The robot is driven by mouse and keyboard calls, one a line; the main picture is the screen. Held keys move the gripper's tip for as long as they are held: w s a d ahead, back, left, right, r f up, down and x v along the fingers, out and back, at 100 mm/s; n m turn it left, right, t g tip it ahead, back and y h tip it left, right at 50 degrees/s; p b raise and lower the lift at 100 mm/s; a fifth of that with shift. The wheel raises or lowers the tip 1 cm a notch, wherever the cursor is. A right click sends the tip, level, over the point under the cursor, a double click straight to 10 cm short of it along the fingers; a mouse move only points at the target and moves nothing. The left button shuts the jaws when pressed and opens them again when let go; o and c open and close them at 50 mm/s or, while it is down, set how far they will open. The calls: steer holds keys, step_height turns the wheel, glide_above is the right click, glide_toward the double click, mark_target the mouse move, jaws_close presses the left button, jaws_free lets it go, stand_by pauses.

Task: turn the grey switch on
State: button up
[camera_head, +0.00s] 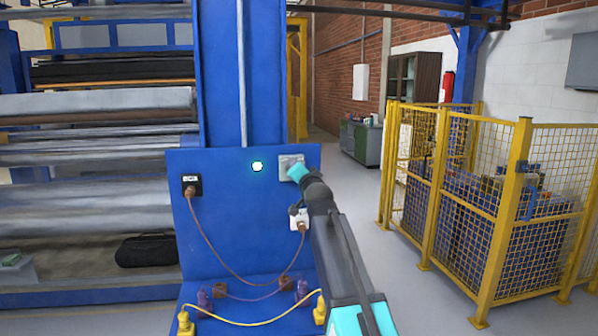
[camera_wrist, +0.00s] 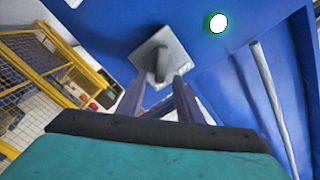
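The grey switch (camera_head: 287,160) is on the upper right of a blue panel. My gripper (camera_head: 296,173) is in front of it and hides part of it in the head view. In the wrist view, the switch (camera_wrist: 151,48) is a light grey square plate with a darker grey knob. My gripper's two dark fingers (camera_wrist: 161,82) are apart, with their tips near the knob's two sides. I cannot tell whether they touch it. A small round light (camera_head: 257,167) left of the switch glows; it also shows in the wrist view (camera_wrist: 218,23).
A black socket (camera_head: 191,184) and a white socket (camera_head: 298,218) on the panel carry a brown cable. Yellow and purple cables (camera_head: 250,322) lie on the ledge below. A yellow mesh fence (camera_head: 471,190) stands at right. Film rollers (camera_head: 95,104) are at left.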

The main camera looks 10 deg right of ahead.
steer(key=s+b, duration=0.2)
steer(key=s, duration=1.1)
steer(key=shift+s, duration=0.1)
stand_by(0.5)
